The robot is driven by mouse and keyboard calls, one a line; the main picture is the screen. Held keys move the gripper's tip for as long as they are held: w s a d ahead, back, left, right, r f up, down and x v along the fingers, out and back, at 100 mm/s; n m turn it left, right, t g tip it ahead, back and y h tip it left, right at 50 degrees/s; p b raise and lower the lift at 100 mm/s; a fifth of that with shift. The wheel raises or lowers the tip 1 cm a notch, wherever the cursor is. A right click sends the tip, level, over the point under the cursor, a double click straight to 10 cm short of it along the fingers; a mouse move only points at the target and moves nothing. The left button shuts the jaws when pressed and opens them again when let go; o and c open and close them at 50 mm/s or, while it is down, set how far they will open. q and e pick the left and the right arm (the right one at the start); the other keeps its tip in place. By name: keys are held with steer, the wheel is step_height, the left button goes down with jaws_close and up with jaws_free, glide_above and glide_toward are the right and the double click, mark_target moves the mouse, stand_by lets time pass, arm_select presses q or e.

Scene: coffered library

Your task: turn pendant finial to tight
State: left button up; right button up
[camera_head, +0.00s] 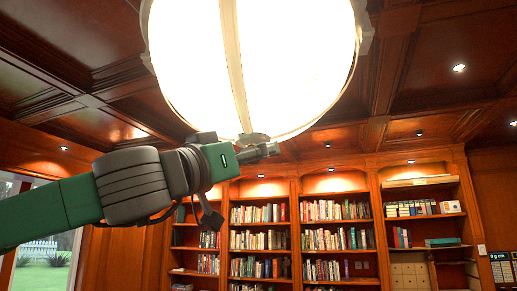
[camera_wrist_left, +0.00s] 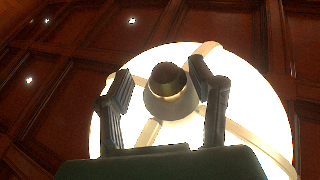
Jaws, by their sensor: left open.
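The pendant lamp (camera_head: 290,60) is a large glowing white bowl with metal straps, hanging at the top of the head view. Its dark, rounded finial (camera_head: 252,138) is at the bottom where the straps meet. In the left wrist view the finial (camera_wrist_left: 168,82) shows as a dark knob on a brassy collar, in front of the bright bowl (camera_wrist_left: 240,100). My left gripper (camera_head: 262,152) is open just below the finial. In the left wrist view its fingers (camera_wrist_left: 160,76) stand on either side of the finial, with visible gaps. My right gripper is not in view.
Bookshelves (camera_head: 290,215) full of books line the wall behind. The coffered wood ceiling (camera_head: 70,50) with small spotlights is above. A window (camera_head: 55,250) is at lower left. The space around the finial looks clear apart from the lamp bowl.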

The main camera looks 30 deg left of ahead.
arm_select(q)
steer(key=shift+w+a, duration=0.2)
steer(key=shift+a, duration=0.75)
steer(key=shift+d+r, duration=0.1)
steer(key=shift+d, duration=0.45)
jaws_close()
steer(key=shift+s+d, duration=0.15)
steer(key=shift+d, duration=0.05)
steer(key=shift+a, duration=0.15)
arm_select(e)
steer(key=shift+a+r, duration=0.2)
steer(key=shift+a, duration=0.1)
arm_select(q)
steer(key=shift+h, duration=0.4)
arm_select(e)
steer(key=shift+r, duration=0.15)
